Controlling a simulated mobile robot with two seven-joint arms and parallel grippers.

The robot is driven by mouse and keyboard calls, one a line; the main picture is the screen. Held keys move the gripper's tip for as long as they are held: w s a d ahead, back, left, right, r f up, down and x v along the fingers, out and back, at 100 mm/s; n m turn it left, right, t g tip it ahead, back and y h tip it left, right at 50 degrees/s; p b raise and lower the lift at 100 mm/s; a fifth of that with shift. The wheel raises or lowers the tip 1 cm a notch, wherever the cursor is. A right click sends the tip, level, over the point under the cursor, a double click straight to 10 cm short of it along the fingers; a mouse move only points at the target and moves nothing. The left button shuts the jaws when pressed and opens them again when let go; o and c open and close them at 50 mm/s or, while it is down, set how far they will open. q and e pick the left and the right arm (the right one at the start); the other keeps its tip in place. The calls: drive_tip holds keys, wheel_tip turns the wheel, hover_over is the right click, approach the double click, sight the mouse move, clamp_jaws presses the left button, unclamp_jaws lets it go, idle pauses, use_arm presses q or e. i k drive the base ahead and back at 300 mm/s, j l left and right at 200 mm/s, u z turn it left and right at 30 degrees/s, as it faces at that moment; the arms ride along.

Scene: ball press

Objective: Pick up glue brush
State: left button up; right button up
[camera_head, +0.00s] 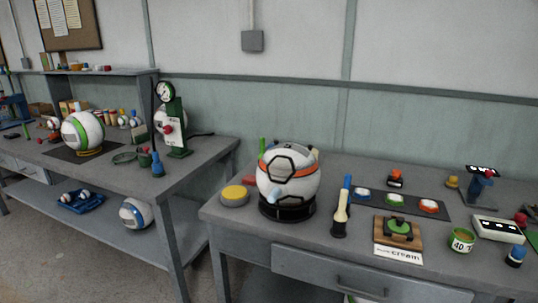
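On the near table, an upright tool that looks like the glue brush (342,205) stands right of the ball. It has a blue top, a pale middle and a dark lower end. I cannot tell whether the dark part is a separate holder. A white ball with orange and black panels (288,186) sits in a black ring stand (287,209) to its left. A thin green upright piece (262,146) shows behind the ball, its lower part hidden. Neither of my grippers is in view.
Right of the brush are a dark mat (447,209) with several coloured discs, a wooden block (398,232) with a green top, and a labelled green pot (462,240). A yellow-topped disc (235,194) lies left of the ball. Another bench (180,183) stands left, across a gap.

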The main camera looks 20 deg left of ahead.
sight(261, 139)
drive_tip(key=i+j+z, duration=0.15)
drive_tip(key=j+z, duration=0.25)
drive_tip(key=i+j+z, duration=0.1)
drive_tip(key=j+z, duration=0.7)
drive_tip(key=j, duration=0.15)
